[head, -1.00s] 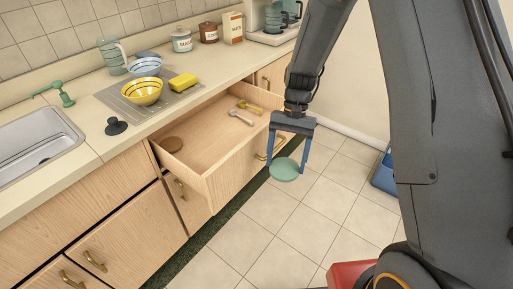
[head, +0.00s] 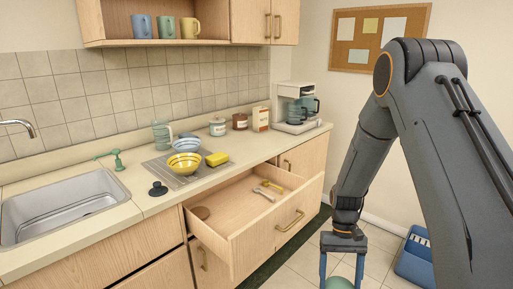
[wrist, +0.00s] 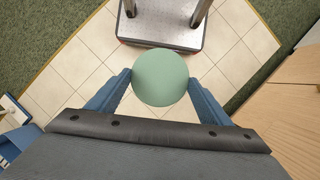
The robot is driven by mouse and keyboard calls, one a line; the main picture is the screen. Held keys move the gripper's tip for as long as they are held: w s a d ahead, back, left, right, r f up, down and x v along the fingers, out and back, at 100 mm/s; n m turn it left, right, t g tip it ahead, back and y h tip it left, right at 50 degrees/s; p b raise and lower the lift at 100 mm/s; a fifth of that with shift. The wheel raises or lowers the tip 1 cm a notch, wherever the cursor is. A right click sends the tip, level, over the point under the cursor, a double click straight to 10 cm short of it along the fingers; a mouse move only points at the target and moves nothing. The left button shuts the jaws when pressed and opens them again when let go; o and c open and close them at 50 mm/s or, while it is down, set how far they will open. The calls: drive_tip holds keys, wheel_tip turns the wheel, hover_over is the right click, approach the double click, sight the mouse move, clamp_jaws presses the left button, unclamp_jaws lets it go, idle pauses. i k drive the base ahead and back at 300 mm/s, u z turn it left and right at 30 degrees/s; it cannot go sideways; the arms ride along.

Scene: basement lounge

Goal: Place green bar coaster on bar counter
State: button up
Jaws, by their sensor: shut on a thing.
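The green coaster (wrist: 161,77) is a flat round disc, seen face-on in the wrist view between the two blue fingers. My gripper (head: 343,270) is shut on it. In the head view, the coaster (head: 340,283) shows only partly at the bottom edge, over the tiled floor and right of the open drawer. The fingertips are cut off by that edge. The cream counter (head: 134,200) runs along the wall at left, with a sink in it.
An open drawer (head: 241,227) juts out below the counter and holds a brown round piece and utensils. A blue bin (head: 415,262) is at right.

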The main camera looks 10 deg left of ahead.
sight(240, 153)
drive_tip(key=z, duration=1.4)
drive_tip(key=i, duration=1.35)
drive_tip(key=u, duration=2)
